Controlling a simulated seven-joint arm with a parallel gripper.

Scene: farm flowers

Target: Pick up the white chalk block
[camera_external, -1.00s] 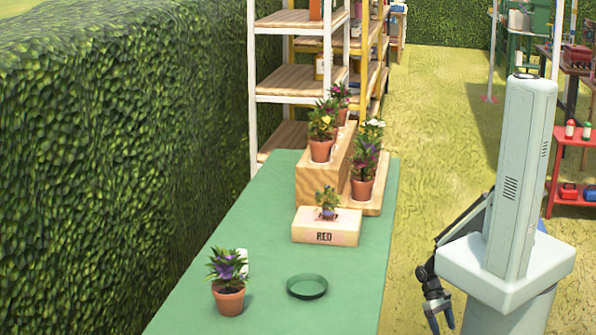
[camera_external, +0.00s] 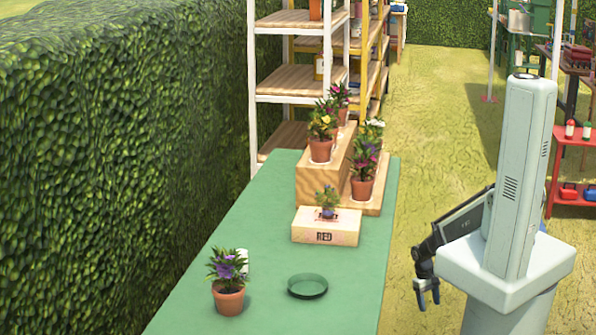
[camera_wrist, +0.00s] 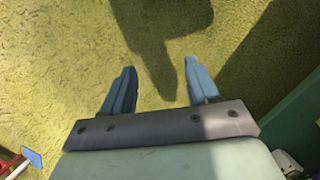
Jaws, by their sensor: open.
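A small white block (camera_external: 243,258), which looks like the chalk block, stands on the green table (camera_external: 255,215) in the external view. It is partly hidden behind a potted purple-flowered plant (camera_external: 229,298). My gripper (camera_external: 428,303) hangs beyond the table's right edge, well away from the block, over the grass. In the wrist view my gripper (camera_wrist: 160,66) has its two blue fingers apart with nothing between them. The block cannot be made out in the wrist view.
A shallow green dish (camera_external: 307,287) lies right of the plant. A wooden box (camera_external: 310,228) with a small plant stands behind it. Wooden steps (camera_external: 312,183) with several potted plants are at the far end. A hedge (camera_external: 100,180) runs along the left.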

